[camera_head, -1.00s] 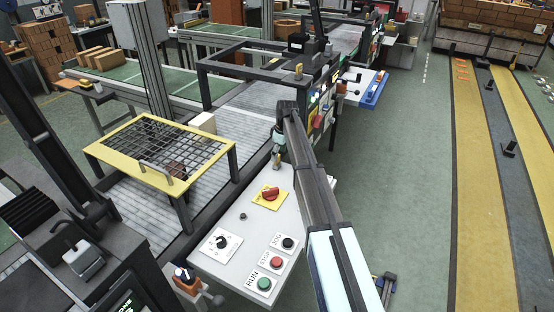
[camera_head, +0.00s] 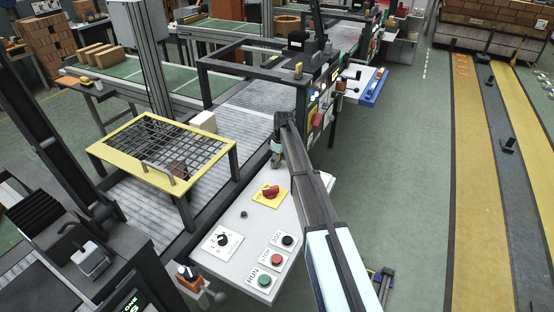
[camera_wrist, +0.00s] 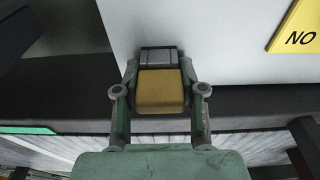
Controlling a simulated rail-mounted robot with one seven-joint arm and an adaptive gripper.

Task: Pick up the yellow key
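The yellow key (camera_wrist: 160,91) is a small block with a yellow near part and a grey far part. In the wrist view it sits between the two fingers of my gripper (camera_wrist: 160,78), which lie against its left and right sides with no clear gap. In the head view my gripper (camera_head: 277,160) is low at the far end of the white control panel (camera_head: 240,214). The key cannot be made out there. Whether it rests on a surface or hangs free is hard to tell.
The panel carries a red knob on a yellow plate (camera_head: 271,191), a black selector (camera_head: 223,241) and several push buttons. A yellow-framed mesh guard (camera_head: 110,156) stands to the left over the conveyor (camera_head: 250,110). Green floor (camera_head: 400,190) is open to the right.

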